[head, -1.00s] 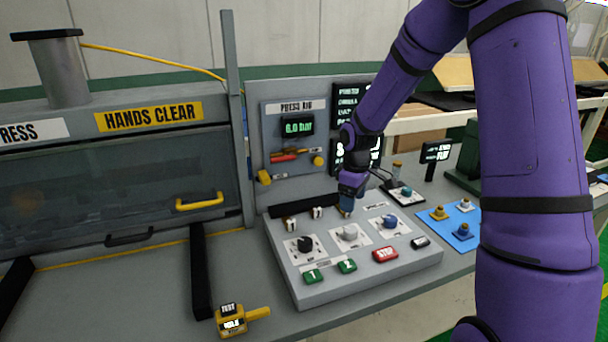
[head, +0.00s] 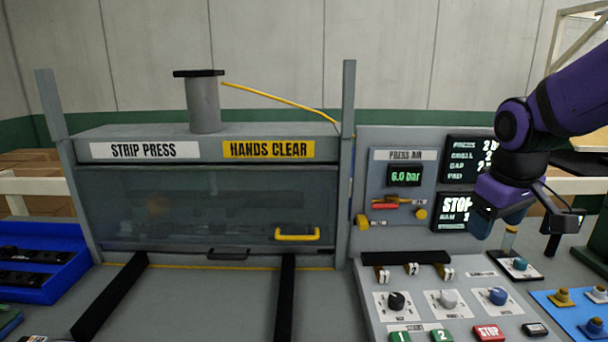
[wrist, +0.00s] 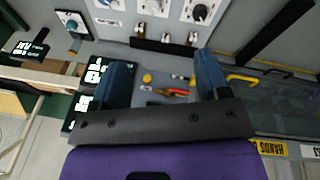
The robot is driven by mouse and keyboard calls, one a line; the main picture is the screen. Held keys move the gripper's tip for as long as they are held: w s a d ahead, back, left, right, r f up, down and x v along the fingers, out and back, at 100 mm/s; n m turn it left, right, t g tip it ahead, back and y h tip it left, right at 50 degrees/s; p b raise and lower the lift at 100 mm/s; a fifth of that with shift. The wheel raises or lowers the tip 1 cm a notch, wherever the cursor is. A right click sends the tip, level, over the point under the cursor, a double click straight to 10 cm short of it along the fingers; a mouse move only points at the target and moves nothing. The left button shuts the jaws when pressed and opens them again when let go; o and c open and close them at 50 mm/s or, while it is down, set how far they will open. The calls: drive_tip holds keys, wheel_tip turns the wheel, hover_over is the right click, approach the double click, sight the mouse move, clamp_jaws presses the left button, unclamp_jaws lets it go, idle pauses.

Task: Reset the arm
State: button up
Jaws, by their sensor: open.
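My purple arm reaches in from the right in the head view. My gripper (head: 497,222) hangs in front of the dark display boards, above the back right of the control console (head: 366,300). In the wrist view its two blue fingers (wrist: 162,72) stand wide apart with nothing between them. The console carries a black knob (head: 397,301), a grey knob (head: 448,298), a blue knob (head: 497,296), green buttons 1 and 2, and a red STOP button (head: 488,333). Several small levers stand along the console's back. The console's front edge is cut off.
The strip press (head: 200,205) with its clear guard and yellow handle (head: 297,234) stands left of the console. A press air panel (head: 404,155) reads 6.0 bar. A blue bin (head: 45,285) is at far left. A blue mat (head: 570,325) with fittings lies at right.

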drive_tip(key=s+a+r+m+t, duration=0.1)
drive_tip(key=s+r, duration=0.1)
drive_tip(key=s, duration=0.6)
drive_tip(key=s+a+r+m+t+y, duration=0.1)
drive_tip(key=s+r+m, duration=0.1)
drive_tip(key=s, duration=0.6)
drive_tip(key=shift+a+r+m, duration=0.2)
drive_tip(key=shift+r+m, duration=0.1)
drive_tip(key=shift+r, duration=0.5)
drive_tip(key=shift+w, duration=0.1)
